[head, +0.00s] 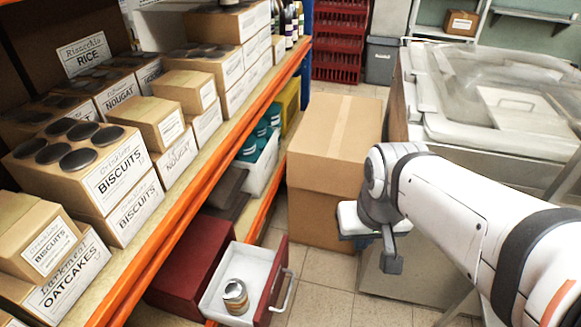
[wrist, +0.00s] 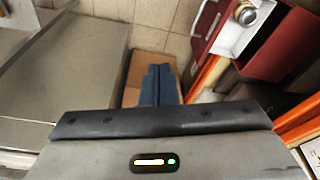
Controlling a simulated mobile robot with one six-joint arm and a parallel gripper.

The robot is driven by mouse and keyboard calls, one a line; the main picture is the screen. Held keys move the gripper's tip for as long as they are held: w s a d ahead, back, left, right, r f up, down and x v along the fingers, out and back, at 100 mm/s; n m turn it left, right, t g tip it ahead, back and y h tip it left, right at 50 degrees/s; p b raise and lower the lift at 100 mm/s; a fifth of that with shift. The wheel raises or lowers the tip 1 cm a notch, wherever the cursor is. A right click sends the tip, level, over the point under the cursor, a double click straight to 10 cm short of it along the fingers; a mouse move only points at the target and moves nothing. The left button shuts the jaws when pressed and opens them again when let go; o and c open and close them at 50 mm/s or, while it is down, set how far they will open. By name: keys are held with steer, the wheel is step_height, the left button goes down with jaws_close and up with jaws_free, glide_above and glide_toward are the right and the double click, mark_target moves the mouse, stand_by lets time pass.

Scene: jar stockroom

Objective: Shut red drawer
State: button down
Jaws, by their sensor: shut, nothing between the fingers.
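The red drawer (head: 270,283) stands pulled out of its dark red cabinet (head: 196,258) on the low shelf at the left. Its white inside holds a single can (head: 236,296). A pale bar handle (head: 282,291) is on its red front, which faces right. In the wrist view the open drawer (wrist: 207,28) is at the upper right, with the can (wrist: 245,14) in it. My gripper (head: 391,262) is in the air to the right of the drawer, apart from it. Its fingers (wrist: 158,86) are together and empty in the wrist view.
A large cardboard box (head: 330,150) stands on the floor behind the drawer, left of my gripper. Shelves with an orange edge (head: 190,193) carry several boxes at the left. A glass-topped chest (head: 490,110) is at the right. Tiled floor (head: 335,290) lies free between drawer and gripper.

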steer(key=shift+a+r, duration=0.1)
steer(key=shift+a, duration=0.05)
steer(key=shift+a, duration=0.1)
steer(key=m+y+b, duration=0.9)
steer(key=m+b, duration=0.7)
steer(key=m, duration=0.6)
glide_toward(285, 251)
steer(key=shift+x, duration=2.85)
steer(key=shift+r, duration=0.1)
